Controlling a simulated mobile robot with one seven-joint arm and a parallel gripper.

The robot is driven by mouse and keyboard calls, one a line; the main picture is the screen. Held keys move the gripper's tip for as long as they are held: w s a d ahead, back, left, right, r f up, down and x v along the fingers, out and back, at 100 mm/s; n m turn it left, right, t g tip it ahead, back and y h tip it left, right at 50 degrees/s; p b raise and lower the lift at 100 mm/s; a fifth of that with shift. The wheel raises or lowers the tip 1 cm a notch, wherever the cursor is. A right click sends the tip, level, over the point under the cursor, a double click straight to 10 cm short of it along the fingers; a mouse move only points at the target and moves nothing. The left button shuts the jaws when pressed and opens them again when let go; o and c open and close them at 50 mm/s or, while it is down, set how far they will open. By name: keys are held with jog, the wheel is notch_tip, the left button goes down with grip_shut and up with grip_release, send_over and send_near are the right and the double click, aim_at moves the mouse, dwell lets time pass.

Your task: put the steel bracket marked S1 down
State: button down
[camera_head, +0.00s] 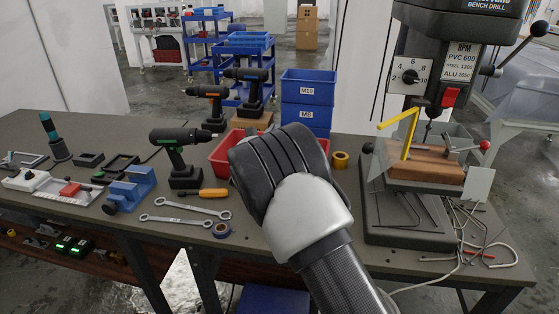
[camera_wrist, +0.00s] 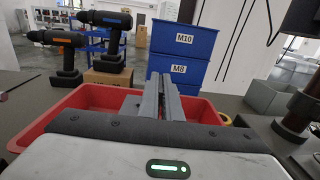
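My gripper (camera_wrist: 166,86) is over the red tray (camera_wrist: 75,100) in the wrist view, its two dark fingers close together. In the head view my own wrist hides the fingers, the bracket and most of the red tray (camera_head: 222,160).
Blue bins M10 (camera_head: 308,88) and M8 (camera_head: 306,118) stand behind the tray. Cordless drills (camera_head: 180,145), wrenches (camera_head: 185,213) and a blue vise (camera_head: 130,190) lie left. The bench drill (camera_head: 410,215) stands right, with a yellow tape roll (camera_head: 340,160) between it and my wrist.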

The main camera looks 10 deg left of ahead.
notch_tip(320, 180, down, 8)
jog(key=b, duration=0.1)
jog(key=shift+r, duration=0.25)
jog(key=shift+f+b, duration=0.65)
jog(key=shift+b, duration=0.2)
jog(key=c, duration=2)
grip_release()
